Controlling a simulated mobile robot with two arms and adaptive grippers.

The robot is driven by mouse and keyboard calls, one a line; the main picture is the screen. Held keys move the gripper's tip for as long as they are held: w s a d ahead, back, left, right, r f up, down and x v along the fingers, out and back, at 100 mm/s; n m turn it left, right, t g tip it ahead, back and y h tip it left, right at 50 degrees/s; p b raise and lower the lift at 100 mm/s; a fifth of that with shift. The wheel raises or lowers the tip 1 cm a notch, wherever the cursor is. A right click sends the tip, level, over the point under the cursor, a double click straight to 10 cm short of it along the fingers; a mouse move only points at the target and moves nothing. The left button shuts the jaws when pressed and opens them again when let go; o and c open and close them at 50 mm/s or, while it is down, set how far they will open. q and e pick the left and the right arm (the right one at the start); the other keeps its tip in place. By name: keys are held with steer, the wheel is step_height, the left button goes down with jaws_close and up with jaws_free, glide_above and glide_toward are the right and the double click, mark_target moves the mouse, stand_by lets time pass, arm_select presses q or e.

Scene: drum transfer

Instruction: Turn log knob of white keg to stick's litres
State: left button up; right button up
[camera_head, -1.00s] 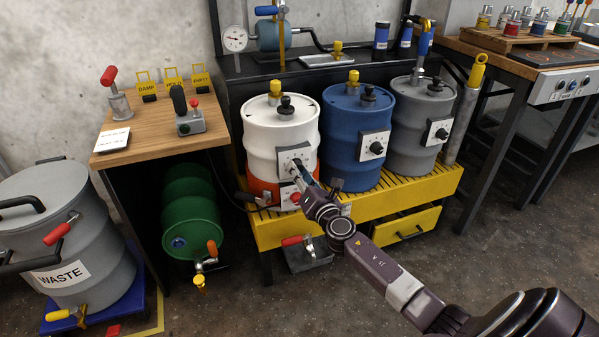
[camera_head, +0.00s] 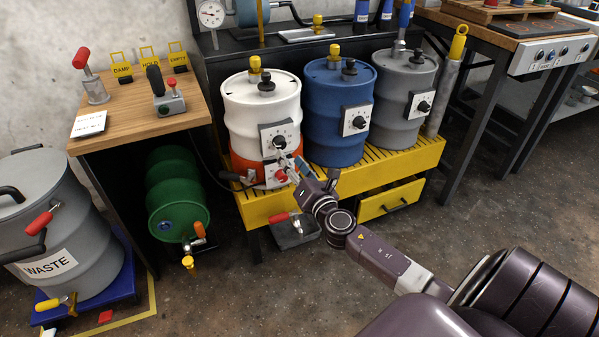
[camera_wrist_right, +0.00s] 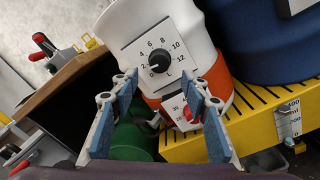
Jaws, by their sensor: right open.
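The white keg (camera_head: 250,112) with an orange-red lower band stands at the left of the yellow platform. Its black log knob (camera_head: 279,142) sits on a square white dial plate; the right wrist view shows the knob (camera_wrist_right: 160,62) closely, with numbers around it up to 12. The knob's exact setting is hard to read. My right gripper (camera_head: 288,164) is open and empty, just below and in front of the dial; its two blue-padded fingers (camera_wrist_right: 159,84) spread below the knob, apart from it. A grey tube with a yellow-handled stick (camera_head: 459,44) stands right of the grey keg; no reading shows. My left gripper is out of view.
A lower plate with a red knob (camera_wrist_right: 187,112) lies close between my fingers. The blue keg (camera_head: 337,125) and grey keg (camera_head: 402,85) stand to the right. A green drum (camera_head: 175,195) lies under the wooden table (camera_head: 135,122) at left.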

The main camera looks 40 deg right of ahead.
steer(key=s, duration=0.2)
steer(key=s+a, duration=0.1)
steer(key=s, duration=0.2)
steer(key=shift+s, duration=0.35)
